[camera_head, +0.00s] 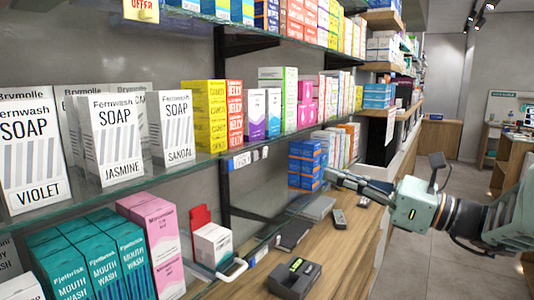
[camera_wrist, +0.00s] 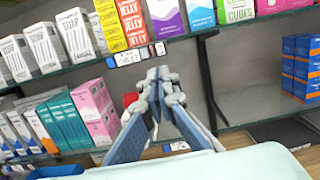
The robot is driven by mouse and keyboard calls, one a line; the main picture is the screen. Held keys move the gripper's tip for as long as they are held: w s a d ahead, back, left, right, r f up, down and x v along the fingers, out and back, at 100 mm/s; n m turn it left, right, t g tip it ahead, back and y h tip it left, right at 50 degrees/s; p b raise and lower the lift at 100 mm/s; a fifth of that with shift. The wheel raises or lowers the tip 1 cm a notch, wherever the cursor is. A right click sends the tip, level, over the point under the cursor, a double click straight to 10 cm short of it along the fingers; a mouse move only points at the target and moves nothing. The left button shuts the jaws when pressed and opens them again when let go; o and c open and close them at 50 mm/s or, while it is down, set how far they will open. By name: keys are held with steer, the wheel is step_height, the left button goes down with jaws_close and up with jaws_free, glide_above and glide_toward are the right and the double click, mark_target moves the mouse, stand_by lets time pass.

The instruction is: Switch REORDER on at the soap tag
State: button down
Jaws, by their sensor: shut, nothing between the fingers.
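White soap boxes stand on the glass shelf at left in the head view, labelled VIOLET (camera_head: 30,155), JASMINE (camera_head: 112,140) and SANDAL (camera_head: 172,128). Soap boxes (camera_wrist: 75,35) also show at upper left in the wrist view.
Teal mouthwash boxes (camera_head: 90,255) and pink boxes (camera_head: 155,235) stand below the soap. A dark card terminal (camera_head: 295,278) and a remote-like device (camera_head: 340,219) lie on the wooden counter (camera_head: 345,258). Blue boxes (camera_head: 307,163) stand near my fingers. A black upright supports the shelves.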

mark_target(266, 148)
steer(key=shift+d+r, duration=0.1)
steer(key=shift+r, duration=0.1)
steer(key=p+x, duration=0.2)
steer(key=x, duration=1.2)
steer(key=shift+w+r, duration=0.1)
steer(key=shift+r+p, duration=0.2)
steer(key=shift+p, duration=0.1)
